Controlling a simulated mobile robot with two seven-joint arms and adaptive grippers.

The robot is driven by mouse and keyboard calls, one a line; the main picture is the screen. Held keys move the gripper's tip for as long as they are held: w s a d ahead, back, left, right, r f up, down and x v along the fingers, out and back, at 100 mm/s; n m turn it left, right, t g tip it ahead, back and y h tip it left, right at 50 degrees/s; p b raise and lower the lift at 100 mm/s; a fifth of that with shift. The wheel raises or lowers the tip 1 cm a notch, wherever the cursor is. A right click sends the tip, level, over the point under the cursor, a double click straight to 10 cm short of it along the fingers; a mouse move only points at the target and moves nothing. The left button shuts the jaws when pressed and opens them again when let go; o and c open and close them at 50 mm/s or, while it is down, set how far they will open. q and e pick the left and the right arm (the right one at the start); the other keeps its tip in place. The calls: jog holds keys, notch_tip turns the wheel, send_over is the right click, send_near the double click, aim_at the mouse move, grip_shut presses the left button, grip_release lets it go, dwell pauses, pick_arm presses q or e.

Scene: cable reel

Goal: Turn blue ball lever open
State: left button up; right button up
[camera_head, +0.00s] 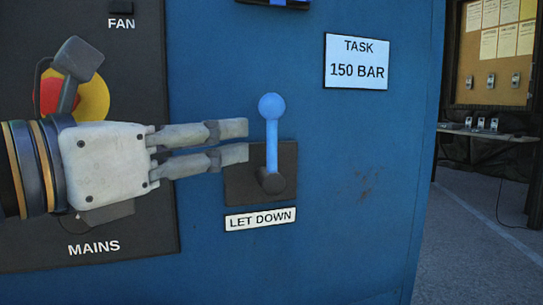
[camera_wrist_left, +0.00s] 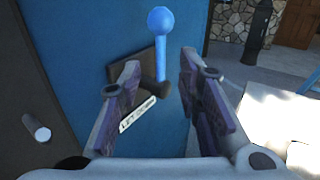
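The blue ball lever (camera_head: 271,135) stands upright on a dark square plate (camera_head: 240,187) on the blue panel, above the LET DOWN label (camera_head: 260,219). Its ball is at the top and its dark pivot at the bottom. My left gripper (camera_head: 247,140) points right, with its fingertips just left of the lever stem in the head view. The fingers are apart with nothing between them. In the left wrist view the lever (camera_wrist_left: 161,45) shows beyond the gap between the open fingertips (camera_wrist_left: 160,70). My right gripper is not in view.
A dark panel (camera_head: 100,235) with a red and yellow MAINS switch (camera_head: 92,95) is behind my left wrist. A TASK 150 BAR sign (camera_head: 357,62) is at upper right. The blue panel is clear right of the lever. A cork board (camera_head: 497,80) hangs beyond its right edge.

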aim_at(268, 134)
pick_arm(q)
jog(key=x, duration=1)
jog(key=shift+w+d+f, duration=0.15)
jog(key=shift+w+d, duration=0.05)
jog(key=shift+d, duration=0.05)
grip_shut()
